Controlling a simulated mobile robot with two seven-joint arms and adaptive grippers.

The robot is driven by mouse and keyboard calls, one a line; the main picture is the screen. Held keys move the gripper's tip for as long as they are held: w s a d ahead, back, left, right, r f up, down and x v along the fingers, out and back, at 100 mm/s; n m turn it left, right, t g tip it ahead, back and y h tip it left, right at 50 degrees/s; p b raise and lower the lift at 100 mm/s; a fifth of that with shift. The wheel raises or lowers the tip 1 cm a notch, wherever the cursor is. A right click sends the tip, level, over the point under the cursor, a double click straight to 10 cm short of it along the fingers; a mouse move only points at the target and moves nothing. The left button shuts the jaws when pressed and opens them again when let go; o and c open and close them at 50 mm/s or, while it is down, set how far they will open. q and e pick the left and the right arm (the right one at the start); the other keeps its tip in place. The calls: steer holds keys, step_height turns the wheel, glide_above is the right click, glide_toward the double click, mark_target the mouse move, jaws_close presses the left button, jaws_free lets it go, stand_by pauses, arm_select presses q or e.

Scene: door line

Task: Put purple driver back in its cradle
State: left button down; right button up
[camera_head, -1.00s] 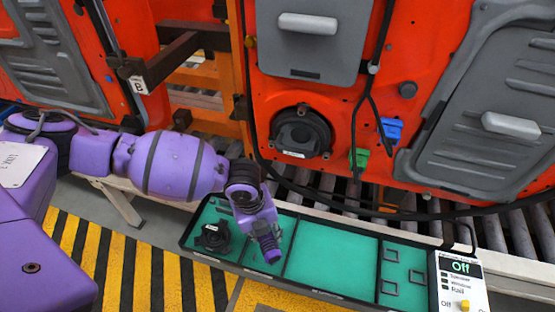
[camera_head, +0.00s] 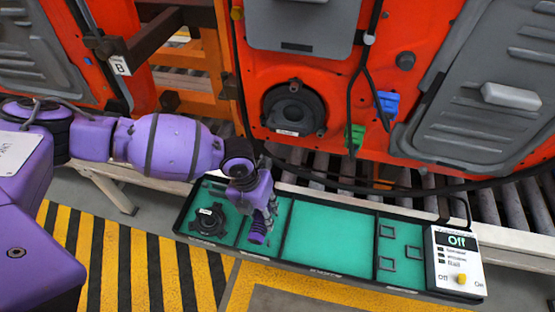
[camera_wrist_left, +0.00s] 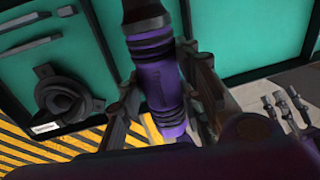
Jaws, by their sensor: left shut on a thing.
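My left gripper (camera_head: 264,212) is over the second, narrow compartment of the green-lined tray (camera_head: 328,236). It is shut on the purple driver (camera_head: 257,236), whose lower end shows below the fingers in the head view. In the left wrist view, the driver (camera_wrist_left: 160,85) runs lengthwise between the two dark fingers, with its black-tipped end toward the top. I cannot tell whether the driver touches the tray. The cradle is not clearly visible near the gripper. Dark finger-like parts at the right of the left wrist view appear to be my right gripper (camera_wrist_left: 284,108); its opening is unclear.
A black round part (camera_head: 208,220) lies in the tray's left compartment. The wide middle compartment is empty. A control box (camera_head: 457,262) reading "Off" stands at the tray's right end. Behind are a roller conveyor (camera_head: 430,190) and orange door panels (camera_head: 420,75) with hanging cables.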

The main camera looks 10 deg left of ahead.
arm_select(q)
step_height(320, 180, down, 4)
steer(key=shift+r+b, duration=0.25)
steer(key=shift+b, duration=0.3)
steer(key=shift+f+b, duration=0.5)
steer(key=shift+f, duration=0.65)
arm_select(e)
steer(key=shift+w+d+f, duration=0.1)
steer(key=shift+d+f, duration=0.1)
steer(key=shift+f, duration=0.25)
steer(key=shift+w+d+f, duration=0.1)
steer(key=shift+d+f, duration=0.05)
steer(key=shift+f, duration=0.25)
steer(key=shift+r, duration=0.15)
arm_select(q)
steer(key=shift+s+a+f, duration=0.1)
steer(key=shift+a+f, duration=0.05)
steer(key=shift+a, duration=0.05)
arm_select(e)
steer(key=shift+f, duration=0.2)
